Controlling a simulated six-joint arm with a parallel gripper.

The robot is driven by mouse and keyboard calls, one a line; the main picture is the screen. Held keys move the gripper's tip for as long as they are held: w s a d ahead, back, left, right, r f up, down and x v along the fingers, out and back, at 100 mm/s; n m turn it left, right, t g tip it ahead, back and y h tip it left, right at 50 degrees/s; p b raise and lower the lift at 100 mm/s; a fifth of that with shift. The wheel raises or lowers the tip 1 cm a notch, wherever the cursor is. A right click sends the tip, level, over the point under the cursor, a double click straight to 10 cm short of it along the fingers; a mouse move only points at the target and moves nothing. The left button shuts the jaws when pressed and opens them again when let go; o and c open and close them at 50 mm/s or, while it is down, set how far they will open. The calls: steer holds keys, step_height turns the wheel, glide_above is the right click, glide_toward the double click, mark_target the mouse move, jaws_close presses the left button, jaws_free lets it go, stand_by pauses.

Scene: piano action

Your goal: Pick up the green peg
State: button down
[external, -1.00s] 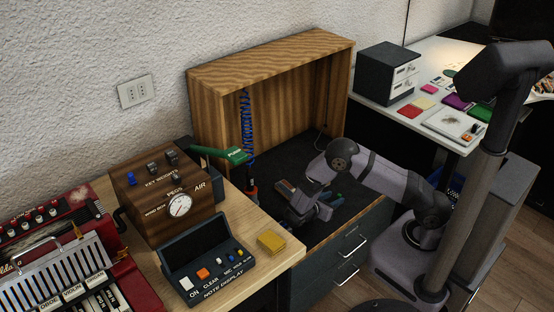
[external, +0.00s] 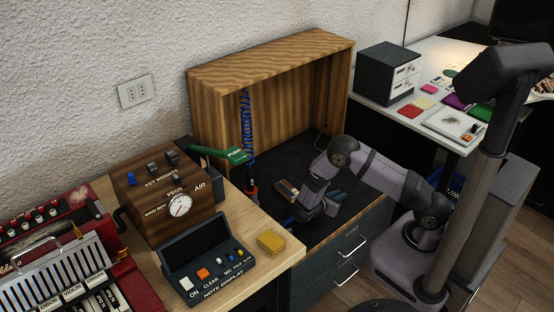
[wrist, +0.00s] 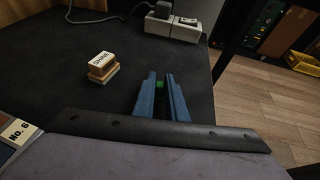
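My gripper (wrist: 160,78) shows in the wrist view as two long blue fingers with a narrow gap between them. In the external view my gripper (external: 335,197) is low over the dark floor of the wooden cabinet, and the peg cannot be made out.
A small labelled wooden block (wrist: 102,68) lies left of the fingers on the dark mat (wrist: 60,80). A white and grey power strip (wrist: 173,27) lies farther ahead. The wooden cabinet (external: 210,110) has side walls and a top. A "No. 6" label (wrist: 15,130) shows at lower left.

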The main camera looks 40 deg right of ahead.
step_height(320, 180, up, 10)
steer(key=shift+r+p, duration=0.1)
steer(key=shift+p, duration=0.9)
